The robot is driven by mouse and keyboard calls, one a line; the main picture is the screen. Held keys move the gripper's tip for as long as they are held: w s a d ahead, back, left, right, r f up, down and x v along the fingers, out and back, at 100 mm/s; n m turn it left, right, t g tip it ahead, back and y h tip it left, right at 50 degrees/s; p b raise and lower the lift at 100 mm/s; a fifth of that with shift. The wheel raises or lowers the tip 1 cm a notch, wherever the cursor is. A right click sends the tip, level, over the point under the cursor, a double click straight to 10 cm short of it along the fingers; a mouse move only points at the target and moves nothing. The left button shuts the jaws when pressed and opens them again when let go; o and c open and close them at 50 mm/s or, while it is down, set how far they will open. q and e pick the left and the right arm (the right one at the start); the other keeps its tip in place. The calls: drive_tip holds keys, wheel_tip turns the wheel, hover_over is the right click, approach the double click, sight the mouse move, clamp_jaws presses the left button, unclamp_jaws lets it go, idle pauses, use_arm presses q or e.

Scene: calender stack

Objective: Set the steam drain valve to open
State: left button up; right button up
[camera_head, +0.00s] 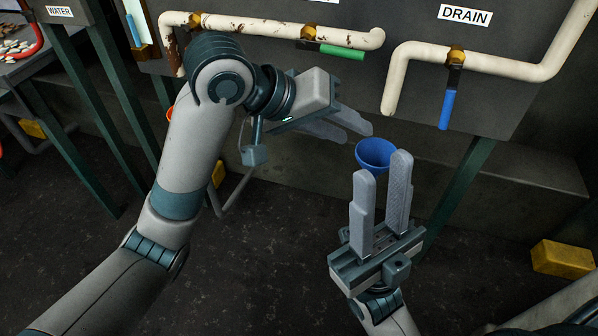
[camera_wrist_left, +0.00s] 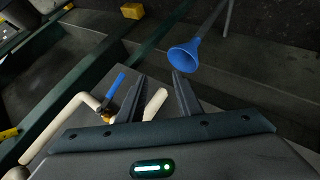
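The DRAIN label (camera_head: 465,15) is above a white pipe with a brass valve (camera_head: 455,57). Its blue lever (camera_head: 447,108) hangs down, across the horizontal pipe run. In the left wrist view the blue lever (camera_wrist_left: 113,86) lies just left of the fingers. My left gripper (camera_head: 358,134) is open and empty, left of and below the lever, apart from it. Its fingers show apart in the left wrist view (camera_wrist_left: 160,82). My right gripper (camera_head: 382,166) is open, fingers pointing up, below the drain pipe.
A green lever (camera_head: 342,52) lies along the pipe left of the drain pipe. A blue funnel (camera_head: 376,150) is behind the right fingertips and also shows in the left wrist view (camera_wrist_left: 184,56). A WATER label (camera_head: 59,11) is at upper left. A yellow block (camera_head: 562,258) lies at right.

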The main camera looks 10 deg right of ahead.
use_arm(q)
drive_tip(key=w+a+f+n+t, duration=0.1)
drive_tip(key=w+a+f+n, duration=0.1)
drive_tip(key=a+f, duration=0.5)
wheel_tip(320, 180, down, 5)
drive_tip(key=shift+w+a+r+t, duration=0.1)
drive_tip(key=shift+w+a+t, duration=0.1)
drive_tip(key=shift+t, duration=0.2)
drive_tip(key=shift+d, duration=0.1)
